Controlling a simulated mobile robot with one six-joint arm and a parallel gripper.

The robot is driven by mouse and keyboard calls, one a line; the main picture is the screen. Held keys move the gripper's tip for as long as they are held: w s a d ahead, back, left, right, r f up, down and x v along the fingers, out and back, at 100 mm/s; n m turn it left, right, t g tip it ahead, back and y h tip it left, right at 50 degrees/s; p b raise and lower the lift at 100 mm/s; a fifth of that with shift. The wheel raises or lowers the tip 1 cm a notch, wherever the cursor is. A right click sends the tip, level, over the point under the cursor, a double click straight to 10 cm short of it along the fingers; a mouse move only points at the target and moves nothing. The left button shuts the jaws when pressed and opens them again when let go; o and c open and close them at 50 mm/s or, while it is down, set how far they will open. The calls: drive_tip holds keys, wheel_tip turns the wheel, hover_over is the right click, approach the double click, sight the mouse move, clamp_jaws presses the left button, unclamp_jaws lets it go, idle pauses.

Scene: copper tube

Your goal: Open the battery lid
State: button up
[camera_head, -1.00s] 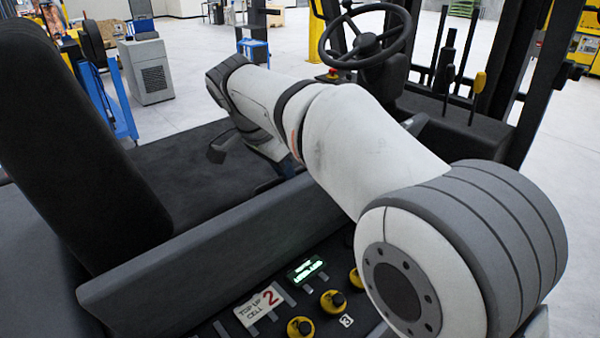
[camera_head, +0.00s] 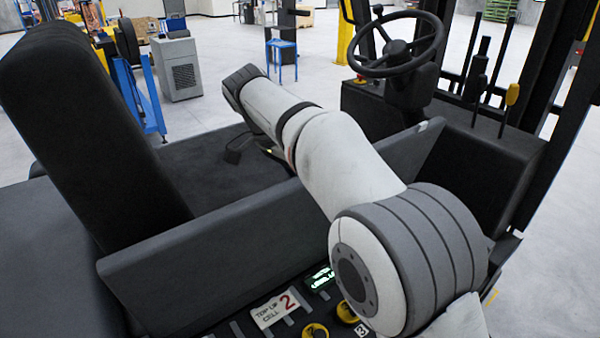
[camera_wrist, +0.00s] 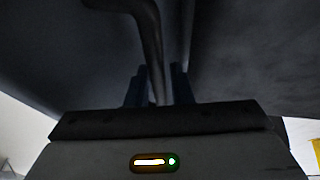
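A dark grey panel (camera_head: 240,240), which appears to be the battery lid, slants across the head view with its long edge above the battery top (camera_head: 245,325). I cannot tell how far it is open. In the wrist view a curved dark bar (camera_wrist: 152,45) runs down between the two dark blue fingers of my gripper (camera_wrist: 158,85). The dim light hides whether the fingers press on it. In the head view my arm reaches over the panel, and its far end is down behind the panel, where the gripper is mostly hidden.
A black seat back (camera_head: 85,120) stands at the left. A steering wheel (camera_head: 400,45) and black levers (camera_head: 478,75) are at the upper right. Yellow caps (camera_head: 315,330) and a "TOP UP CELL 2" label (camera_head: 275,309) lie below the panel. Open floor (camera_head: 225,105) lies beyond.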

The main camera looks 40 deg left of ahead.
drive_tip(key=shift+o, duration=0.8)
drive_tip(key=shift+w+a+f, duration=0.1)
drive_tip(key=shift+w+a, duration=0.1)
drive_tip(key=shift+a, duration=0.05)
drive_tip(key=shift+o, duration=0.9)
drive_tip(key=shift+s+d+r, duration=0.1)
drive_tip(key=shift+d+r, duration=0.05)
drive_tip(key=shift+r, duration=0.1)
drive_tip(key=v, duration=0.7)
drive_tip(key=shift+s+r, duration=0.15)
drive_tip(key=shift+r, duration=0.2)
